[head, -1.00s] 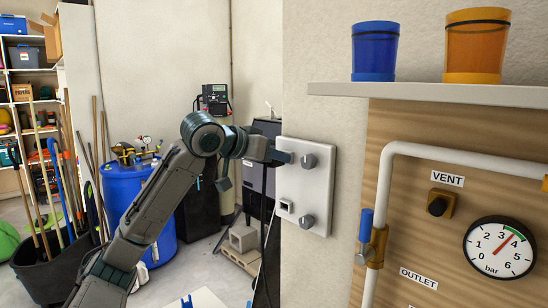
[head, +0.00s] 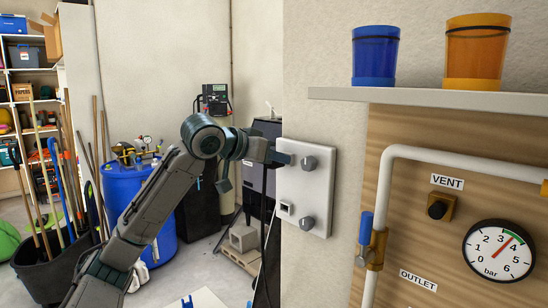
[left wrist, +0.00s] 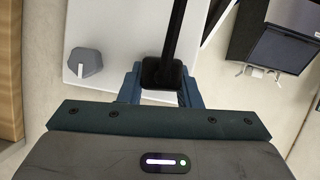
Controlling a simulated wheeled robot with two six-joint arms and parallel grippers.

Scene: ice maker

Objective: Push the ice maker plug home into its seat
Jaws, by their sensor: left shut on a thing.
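My left gripper (head: 276,156) is at the upper left of a white wall panel (head: 318,190), reaching in from the left. In the left wrist view the gripper (left wrist: 161,88) is shut on a black plug (left wrist: 162,73), with a finger on each side of it. A black cable (left wrist: 175,30) runs from the plug across the panel (left wrist: 115,30); it hangs below the gripper in the head view (head: 264,185). The plug's front and seat are hidden, so I cannot tell how deep it sits. My right gripper is not in view.
A shelf (head: 430,95) with blue and orange cups juts out above right. A blue barrel (head: 125,190) stands behind my arm.

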